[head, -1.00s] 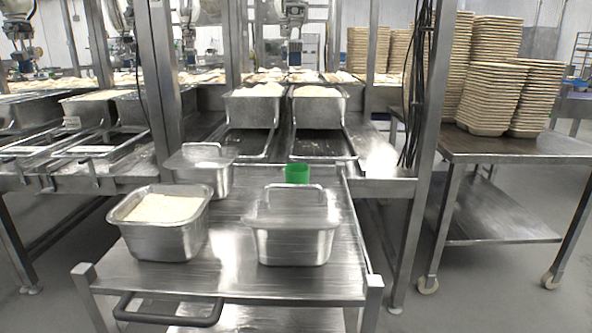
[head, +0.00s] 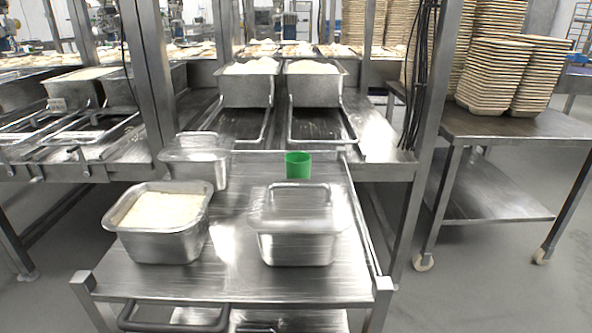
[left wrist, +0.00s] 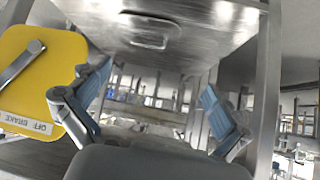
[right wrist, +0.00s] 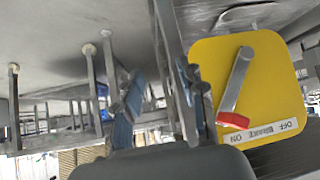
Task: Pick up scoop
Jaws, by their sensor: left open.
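A green cup-shaped thing, likely the scoop (head: 298,166), stands at the back of the metal cart (head: 218,281) in the head view, behind a lidded steel container (head: 296,246). Its handle, if any, cannot be made out. My left gripper shows only in the left wrist view (left wrist: 156,80); its blue fingers are wide apart with nothing between them. My right gripper shows only in the right wrist view (right wrist: 158,78); its fingers are apart and empty. Neither gripper is in the head view, and both are away from the green cup.
An open steel container of rice (head: 160,211) stands at the cart's front left, with another lidded container (head: 196,159) behind it. A line with two filled bins (head: 249,88) lies beyond the cart. A side table (head: 515,135) with stacked trays stands right. A steel post (head: 424,170) rises between.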

